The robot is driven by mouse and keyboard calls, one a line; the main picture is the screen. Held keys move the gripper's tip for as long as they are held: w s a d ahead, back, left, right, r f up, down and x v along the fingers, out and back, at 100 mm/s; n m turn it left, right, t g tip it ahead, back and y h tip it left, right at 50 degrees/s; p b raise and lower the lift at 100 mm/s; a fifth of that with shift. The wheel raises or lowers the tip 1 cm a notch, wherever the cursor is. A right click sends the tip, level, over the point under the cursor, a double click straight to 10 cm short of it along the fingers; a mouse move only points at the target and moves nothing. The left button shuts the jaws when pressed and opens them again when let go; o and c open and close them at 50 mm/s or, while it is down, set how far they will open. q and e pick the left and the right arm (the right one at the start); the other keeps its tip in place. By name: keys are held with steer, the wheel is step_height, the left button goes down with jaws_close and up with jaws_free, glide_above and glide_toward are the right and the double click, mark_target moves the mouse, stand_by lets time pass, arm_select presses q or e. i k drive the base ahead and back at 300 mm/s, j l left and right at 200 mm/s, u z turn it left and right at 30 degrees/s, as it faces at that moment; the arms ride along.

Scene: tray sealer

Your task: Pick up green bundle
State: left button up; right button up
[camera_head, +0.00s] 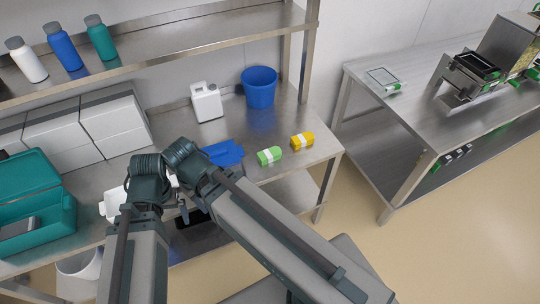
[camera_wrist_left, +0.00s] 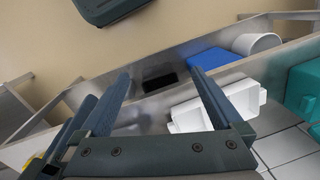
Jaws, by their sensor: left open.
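The green bundle (camera_head: 269,157), a small green block with a white band, lies on the steel bench near its front edge in the head view. A similar yellow bundle (camera_head: 302,140) lies just to its right, apart from it. My left gripper (camera_head: 182,208) is left of the green bundle near the bench's front edge, partly hidden by my arms. In the left wrist view my left gripper (camera_wrist_left: 160,84) has its fingers wide apart with nothing held between them. The green bundle cannot be made out there.
Blue gloves or cloth (camera_head: 223,153) lie left of the green bundle. A white jug (camera_head: 206,102) and blue bucket (camera_head: 260,88) stand behind. A teal box (camera_head: 40,232) is at the left. A shelf (camera_head: 180,45) overhangs the back.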

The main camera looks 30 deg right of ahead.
mark_target(268, 155)
steer(key=l+z, duration=0.2)
steer(key=l, duration=0.65)
steer(key=l+z, duration=0.2)
steer(key=l, duration=0.7)
steer(key=l+z, duration=0.2)
steer(key=l, duration=0.65)
